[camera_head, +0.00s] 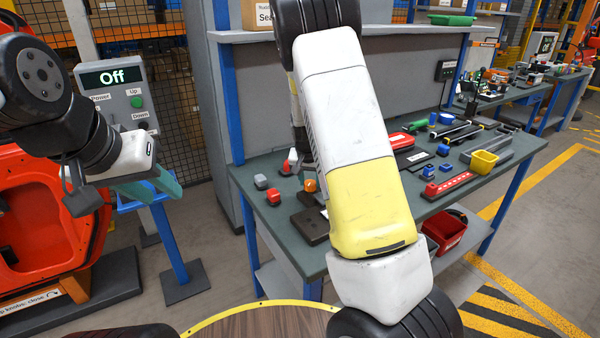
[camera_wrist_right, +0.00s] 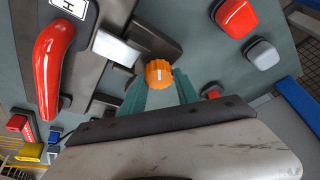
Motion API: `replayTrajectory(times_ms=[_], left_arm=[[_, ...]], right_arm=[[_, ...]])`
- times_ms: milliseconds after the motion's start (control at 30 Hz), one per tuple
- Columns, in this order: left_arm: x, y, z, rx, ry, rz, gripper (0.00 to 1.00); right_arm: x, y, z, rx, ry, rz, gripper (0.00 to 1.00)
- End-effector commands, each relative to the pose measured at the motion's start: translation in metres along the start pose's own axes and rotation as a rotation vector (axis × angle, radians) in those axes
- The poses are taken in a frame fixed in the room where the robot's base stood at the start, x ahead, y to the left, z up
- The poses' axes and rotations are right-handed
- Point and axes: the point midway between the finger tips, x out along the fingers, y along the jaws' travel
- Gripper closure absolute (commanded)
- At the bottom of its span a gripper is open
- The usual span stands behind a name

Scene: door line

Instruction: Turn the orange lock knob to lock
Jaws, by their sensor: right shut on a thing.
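The orange lock knob (camera_wrist_right: 158,73) has a white pointer line and sits by a dark block in the right wrist view. The teal fingers of my right gripper (camera_wrist_right: 160,92) are shut on it from either side. In the head view an orange part (camera_head: 310,185) shows on the bench beside my right arm, which hides much of the area; the right fingertips cannot be made out there. My left gripper (camera_head: 152,189) hangs at the left, away from the bench, near the grey control box. Its teal fingers overlap, so their opening is unclear.
In the right wrist view a red handle (camera_wrist_right: 55,60) stands left of the knob. A control box (camera_head: 115,90) reading "Off" and a red machine stand at the left.

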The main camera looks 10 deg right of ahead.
Motion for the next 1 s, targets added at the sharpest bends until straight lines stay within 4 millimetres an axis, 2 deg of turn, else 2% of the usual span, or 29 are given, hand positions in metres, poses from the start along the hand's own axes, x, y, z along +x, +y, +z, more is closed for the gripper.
replayTrajectory(times_ms=[33, 133, 533, 1000], left_arm=[[0.0000, 0.0000, 0.0000, 0.000, 0.000, 0.000, 0.64], [0.0000, 0.0000, 0.0000, 0.000, 0.000, 0.000, 0.64], [0.0000, 0.0000, 0.0000, 0.000, 0.000, 0.000, 0.64], [0.0000, 0.0000, 0.0000, 0.000, 0.000, 0.000, 0.64]], right_arm=[[0.0000, -0.0002, 0.0006, 0.000, -0.001, 0.000, 0.59], [0.0001, -0.0002, 0.0005, -0.001, -0.001, 0.000, 0.41], [0.0004, 0.0018, 0.0004, -0.038, -0.002, -0.016, 0.41], [0.0005, 0.0042, -0.0010, -0.393, 0.000, -0.165, 0.41]])
